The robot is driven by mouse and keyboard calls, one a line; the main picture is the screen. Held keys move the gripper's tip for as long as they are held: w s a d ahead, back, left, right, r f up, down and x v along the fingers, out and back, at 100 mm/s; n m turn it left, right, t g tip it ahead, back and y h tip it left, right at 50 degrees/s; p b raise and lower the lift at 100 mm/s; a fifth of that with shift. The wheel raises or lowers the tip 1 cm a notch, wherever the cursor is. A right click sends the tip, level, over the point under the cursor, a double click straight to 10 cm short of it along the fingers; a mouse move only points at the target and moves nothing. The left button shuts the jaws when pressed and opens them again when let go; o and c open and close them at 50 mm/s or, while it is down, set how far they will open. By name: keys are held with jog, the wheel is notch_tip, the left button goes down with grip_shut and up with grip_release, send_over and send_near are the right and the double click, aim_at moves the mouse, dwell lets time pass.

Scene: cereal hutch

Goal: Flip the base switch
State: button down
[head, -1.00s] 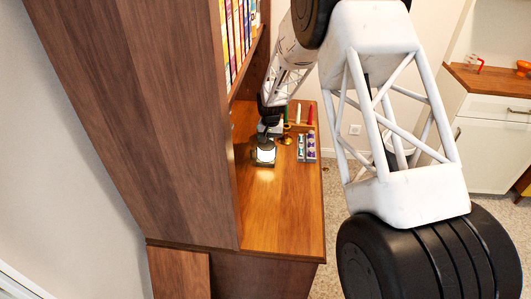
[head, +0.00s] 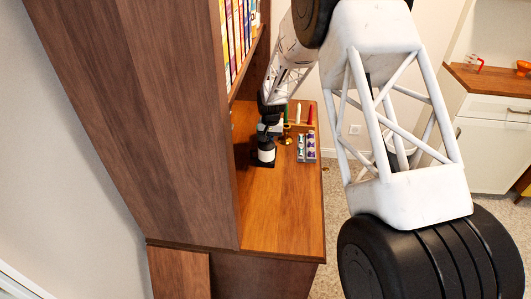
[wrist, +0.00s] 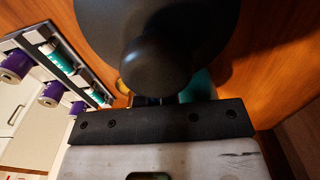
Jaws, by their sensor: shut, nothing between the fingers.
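A small lantern-like lamp (head: 266,151) with a dark top, pale glass and dark base stands on the wooden desktop inside the hutch. Its glass is unlit. My gripper (head: 271,130) is at the lamp, just behind its top in the head view, and is shut with nothing held. In the wrist view the lamp's round black top and knob (wrist: 155,68) fill the upper middle and hide most of my fingers. The base switch is not visible in either view, and I cannot tell whether my fingertips touch the base.
A small brass object (head: 286,139) and candles (head: 311,114) are close by. The hutch side panel (head: 185,120) bounds the left. The front desktop (head: 285,215) is clear.

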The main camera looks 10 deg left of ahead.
jog(key=shift+r, duration=2.95)
jog(key=shift+r, duration=0.1)
jog(key=shift+s+d+r, duration=0.1)
jog(key=shift+d+r, duration=0.05)
jog(key=shift+r, duration=0.1)
jog(key=s+d+r+t, duration=0.1)
jog(key=s+d+r, duration=0.7)
jog(key=s+r, duration=0.3)
jog(key=s+d+r, duration=0.9)
jog(key=s+r, duration=0.2)
jog(key=s+d+r, duration=0.1)
jog(key=s+d, duration=0.2)
jog(key=s, duration=0.7)
jog(key=s+d+t, duration=0.1)
jog(key=s+d, duration=0.2)
jog(key=s, duration=0.8)
jog(key=s+d+r, duration=0.1)
jog(key=s+d, duration=0.2)
jog(key=s, duration=0.7)
jog(key=shift+s+d+r+t, duration=0.2)
jog(key=shift+d+r+t, duration=0.1)
jog(key=shift+d+r, duration=0.05)
